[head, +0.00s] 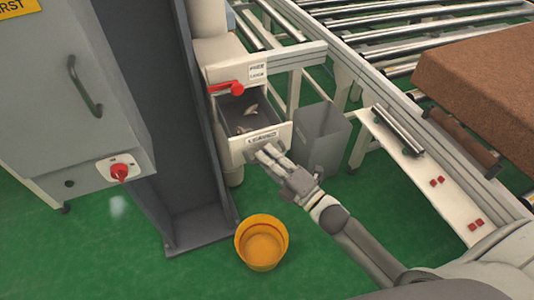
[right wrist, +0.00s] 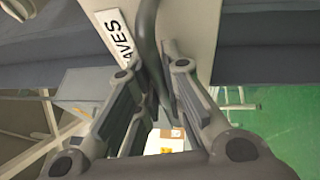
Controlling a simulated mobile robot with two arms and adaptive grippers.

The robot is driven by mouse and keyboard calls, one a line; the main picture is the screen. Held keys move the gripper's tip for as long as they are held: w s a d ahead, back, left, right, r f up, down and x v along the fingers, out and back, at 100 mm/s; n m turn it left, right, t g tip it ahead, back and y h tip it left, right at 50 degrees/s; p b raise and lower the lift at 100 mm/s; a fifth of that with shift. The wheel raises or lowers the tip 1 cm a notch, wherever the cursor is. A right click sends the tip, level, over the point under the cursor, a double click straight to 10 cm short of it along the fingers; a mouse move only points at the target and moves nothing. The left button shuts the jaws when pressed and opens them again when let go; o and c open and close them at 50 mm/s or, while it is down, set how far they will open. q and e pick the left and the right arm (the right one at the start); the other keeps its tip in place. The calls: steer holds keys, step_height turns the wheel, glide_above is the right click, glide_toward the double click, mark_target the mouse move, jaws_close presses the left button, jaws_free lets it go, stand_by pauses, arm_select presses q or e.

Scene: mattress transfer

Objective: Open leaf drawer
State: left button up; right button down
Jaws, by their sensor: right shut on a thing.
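The leaf drawer (head: 284,137) in the white cabinet is pulled part way out, and its dark inside shows from above. A few small pale pieces (head: 249,109) lie in it. Its white front carries a label ending in "AVES" (right wrist: 118,35) in the right wrist view. My right gripper (head: 262,151) is at the drawer front, its fingers shut on the dark handle (right wrist: 149,40). The right arm reaches in from the lower right. My left gripper is not in view.
A grey bin (head: 322,138) stands right of the drawer, and a yellow bucket (head: 262,243) stands on the green floor below. A roller conveyor with a brown mattress block (head: 480,70) is at right. A grey machine cabinet (head: 60,120) is at left.

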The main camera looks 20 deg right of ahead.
steer(key=c, duration=1.8)
jaws_free()
steer(key=v, duration=1.2)
